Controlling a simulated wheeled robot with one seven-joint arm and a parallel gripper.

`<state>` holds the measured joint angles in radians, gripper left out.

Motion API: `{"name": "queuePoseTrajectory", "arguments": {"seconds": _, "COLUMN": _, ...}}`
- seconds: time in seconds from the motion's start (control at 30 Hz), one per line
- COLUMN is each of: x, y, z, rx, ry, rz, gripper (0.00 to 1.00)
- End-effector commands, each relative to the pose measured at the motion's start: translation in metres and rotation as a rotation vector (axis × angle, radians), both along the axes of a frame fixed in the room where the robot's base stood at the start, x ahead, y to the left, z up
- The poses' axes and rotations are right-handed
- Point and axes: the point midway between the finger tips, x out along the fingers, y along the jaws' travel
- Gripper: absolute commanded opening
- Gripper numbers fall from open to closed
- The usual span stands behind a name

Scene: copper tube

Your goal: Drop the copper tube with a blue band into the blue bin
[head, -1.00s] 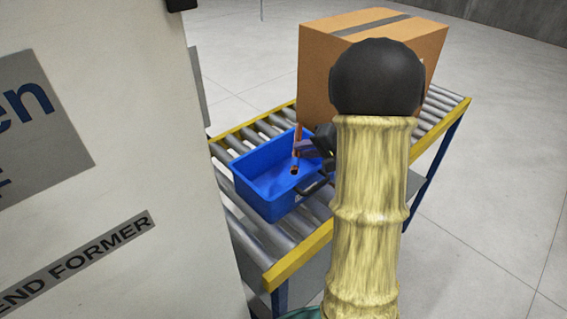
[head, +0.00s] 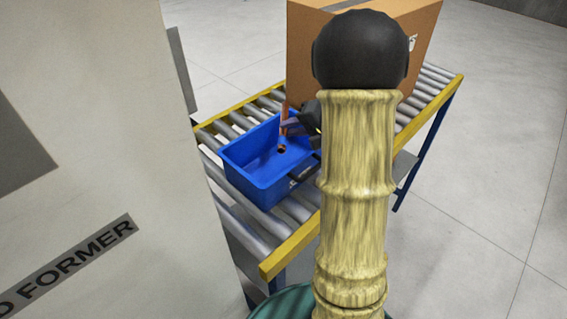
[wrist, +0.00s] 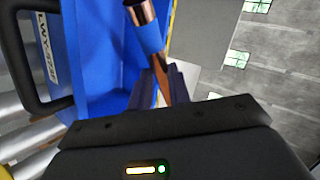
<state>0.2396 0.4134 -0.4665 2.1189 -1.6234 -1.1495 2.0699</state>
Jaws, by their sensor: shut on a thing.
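The copper tube (head: 284,115) with a blue band is held by my gripper (head: 292,128) above the far right part of the blue bin (head: 260,186). In the wrist view the tube (wrist: 142,14) shows its near end and its blue band, and my gripper's dark fingers (wrist: 161,88) are shut on it. The blue bin (wrist: 86,100) fills the left of the wrist view. In the head view my arm hides part of the gripper and the bin's right side.
The bin stands on a roller conveyor (head: 233,123) with yellow side rails. A large cardboard box (head: 300,60) stands behind the bin, partly hidden by my arm. A pale machine panel (head: 100,120) fills the left. The bin's interior shows no other objects.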

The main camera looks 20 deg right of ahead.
Motion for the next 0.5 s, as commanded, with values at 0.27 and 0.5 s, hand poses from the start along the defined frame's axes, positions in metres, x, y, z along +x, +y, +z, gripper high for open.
{"name": "queuePoseTrajectory", "arguments": {"seconds": 0.27, "x": 0.000, "y": 0.000, "z": -0.029, "rx": -0.001, "ry": -0.002, "rz": 0.000, "gripper": 0.00}}
{"name": "queuePoseTrajectory", "arguments": {"seconds": 0.5, "x": 0.000, "y": 0.000, "z": -0.045, "rx": 0.000, "ry": -0.002, "rz": -0.001, "gripper": 0.00}}
